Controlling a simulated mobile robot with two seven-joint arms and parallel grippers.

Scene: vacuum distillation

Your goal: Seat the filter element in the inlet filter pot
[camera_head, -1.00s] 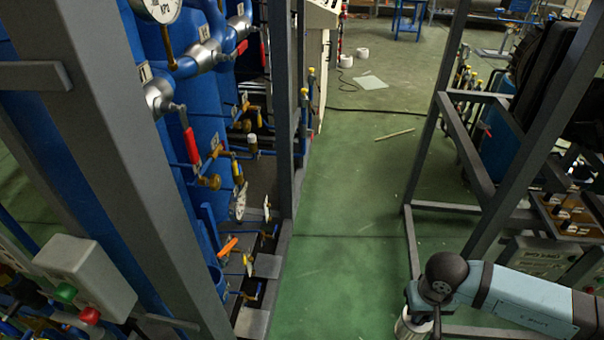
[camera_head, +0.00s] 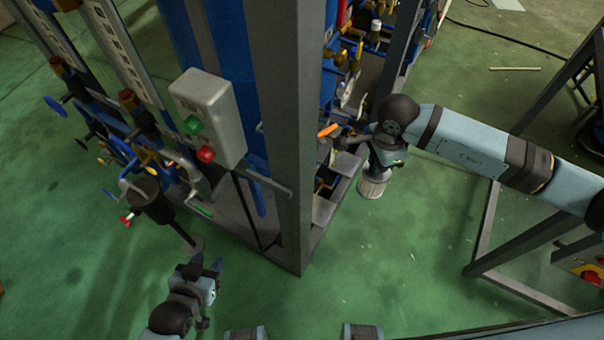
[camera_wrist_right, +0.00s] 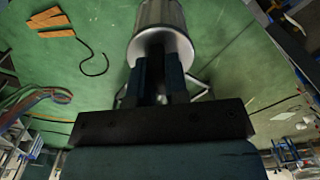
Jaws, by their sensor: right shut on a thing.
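The filter element, a pale ribbed cylinder (camera_head: 372,187), hangs below my right gripper (camera_head: 378,168) in the head view. That gripper is shut on its top end, just right of the grey rack post. In the right wrist view the cylinder (camera_wrist_right: 163,22) is beyond the closed fingers (camera_wrist_right: 160,80), with its metal end cap facing me. A dark cylindrical pot (camera_head: 152,198), likely the inlet filter pot, is at the left, below the valves. My left gripper (camera_head: 207,265) is open close to the disc; contact cannot be told.
The grey post (camera_head: 285,150) and a switch box (camera_head: 208,115) with green and red buttons stand between my right gripper and the pot. Valves and pipes surround the pot. Green floor is clear in front of the rack. A grey frame (camera_head: 530,240) stands at the right.

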